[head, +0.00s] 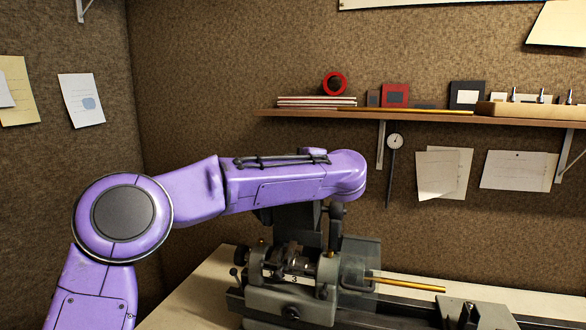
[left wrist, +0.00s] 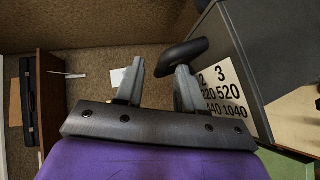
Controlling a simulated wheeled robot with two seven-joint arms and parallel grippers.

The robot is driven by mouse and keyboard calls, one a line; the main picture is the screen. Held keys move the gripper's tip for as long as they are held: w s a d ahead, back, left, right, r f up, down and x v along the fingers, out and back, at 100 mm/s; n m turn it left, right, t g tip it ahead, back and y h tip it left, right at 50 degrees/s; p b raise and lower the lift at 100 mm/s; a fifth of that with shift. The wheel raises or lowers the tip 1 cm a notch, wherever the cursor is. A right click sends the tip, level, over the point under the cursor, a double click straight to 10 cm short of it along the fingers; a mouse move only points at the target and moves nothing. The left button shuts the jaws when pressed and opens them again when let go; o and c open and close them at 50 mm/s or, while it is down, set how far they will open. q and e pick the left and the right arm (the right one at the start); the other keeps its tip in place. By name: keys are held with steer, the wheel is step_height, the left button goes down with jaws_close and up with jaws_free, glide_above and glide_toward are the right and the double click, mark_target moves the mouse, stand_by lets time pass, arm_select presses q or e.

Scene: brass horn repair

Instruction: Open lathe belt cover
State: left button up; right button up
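The lathe (head: 290,300) stands on the bench in the head view. A dark grey upright box (head: 297,217), which looks like its belt cover, shows below my left forearm, its upper part hidden. In the left wrist view a grey housing (left wrist: 265,45) with a speed plate (left wrist: 228,90) is on the right. A dark rounded handle (left wrist: 185,55) lies at the fingertips and overlaps the right finger. My left gripper (left wrist: 160,78) has its fingers apart, with no clear grip on the handle. Its fingers cannot be made out in the head view. My right gripper is not in view.
A clear guard (head: 361,264) and a brass rod (head: 408,284) are right of the headstock. A shelf (head: 420,115) with boxes and books crosses the back wall, and a gauge (head: 394,142) hangs below it. Bare bench (head: 190,300) shows left of the lathe.

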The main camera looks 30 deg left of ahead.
arm_select(q)
steer(key=shift+f, duration=0.1)
steer(key=shift+s+d+b, duration=0.15)
steer(key=shift+d+b, duration=0.25)
steer(key=shift+b, duration=0.05)
steer(key=b+v, duration=0.4)
steer(key=v, duration=0.5)
steer(key=shift+s+d+r, duration=0.2)
steer(key=shift+d+r, duration=0.05)
steer(key=shift+r, duration=0.05)
steer(key=shift+a, duration=0.1)
